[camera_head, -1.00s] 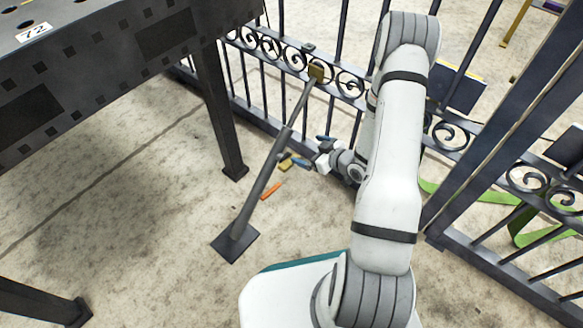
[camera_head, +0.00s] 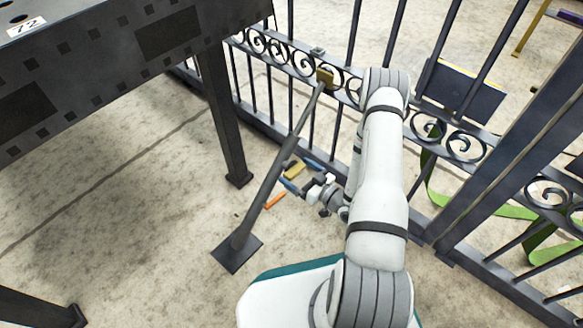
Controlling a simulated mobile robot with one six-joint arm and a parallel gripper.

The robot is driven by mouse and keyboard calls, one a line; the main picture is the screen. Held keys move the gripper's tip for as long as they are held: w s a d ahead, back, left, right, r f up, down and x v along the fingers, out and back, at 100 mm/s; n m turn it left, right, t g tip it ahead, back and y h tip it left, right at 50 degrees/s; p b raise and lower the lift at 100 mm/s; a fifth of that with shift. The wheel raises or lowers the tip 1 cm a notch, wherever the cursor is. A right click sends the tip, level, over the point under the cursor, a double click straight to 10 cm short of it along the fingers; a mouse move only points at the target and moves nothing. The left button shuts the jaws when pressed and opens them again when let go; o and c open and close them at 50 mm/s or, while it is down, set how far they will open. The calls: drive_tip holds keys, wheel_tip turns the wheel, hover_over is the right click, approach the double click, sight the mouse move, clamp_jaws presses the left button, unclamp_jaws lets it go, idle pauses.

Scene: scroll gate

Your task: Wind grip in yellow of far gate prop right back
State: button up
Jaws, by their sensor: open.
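The prop (camera_head: 270,180) is a dark slanted strut. It runs from a square foot plate (camera_head: 237,253) on the floor up to a yellowish bracket (camera_head: 325,77) on the gate (camera_head: 300,60). A small yellow grip (camera_head: 294,171) shows beside the strut's middle. My gripper (camera_head: 302,175) is open, with one blue fingertip on each side of the yellow grip as seen from here. Whether the fingers touch it I cannot tell. A thin orange piece (camera_head: 275,201) shows below the grip, close to the strut.
A dark perforated table (camera_head: 120,75) stands at the left, its leg (camera_head: 222,130) near the strut. A thick gate post (camera_head: 500,150) and green strips (camera_head: 480,208) are at the right. Concrete floor (camera_head: 130,210) is clear left of the strut.

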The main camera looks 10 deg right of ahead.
drive_tip(key=shift+w+a, duration=0.35)
drive_tip(key=shift+c, duration=0.3)
drive_tip(key=c, duration=0.9)
drive_tip(key=shift+d, duration=0.15)
drive_tip(key=shift+r, duration=0.1)
